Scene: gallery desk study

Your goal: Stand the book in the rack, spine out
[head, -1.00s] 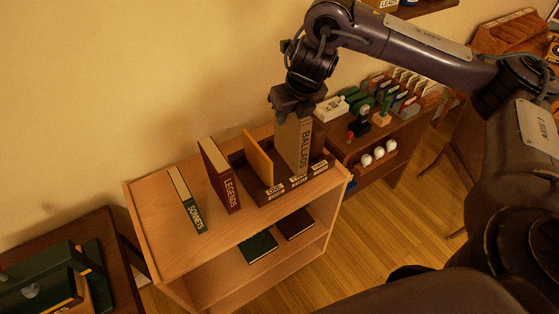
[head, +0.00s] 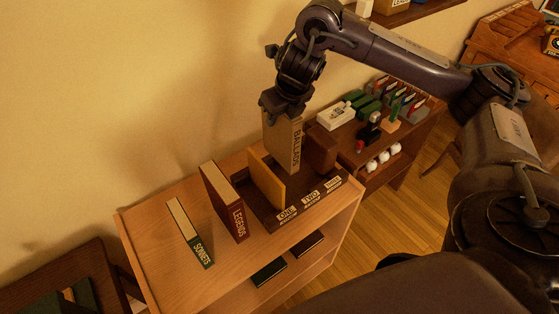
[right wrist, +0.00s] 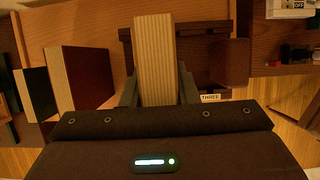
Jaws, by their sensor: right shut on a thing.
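My right gripper (head: 287,108) is shut on the tan book BALLADS (head: 291,146), gripped at its top and upright. Its lettered spine faces the shelf's front. In the right wrist view its pale page block (right wrist: 154,55) sits between the fingers. The dark brown rack (head: 265,211) stands on the shelf top with front labels ONE, TWO and THREE. The book is over the rack, between a yellow upright panel (head: 264,182) and a dark brown upright block (head: 320,150). I cannot tell whether its lower edge touches the rack. My left gripper is out of view.
A red LEGENDS book (head: 225,203) stands left of the rack; a green SONNETS book (head: 201,250) is farther left. Bare wood (head: 148,234) shows at the shelf top's left. A side cabinet to the right holds a white box (head: 336,115) and several small items.

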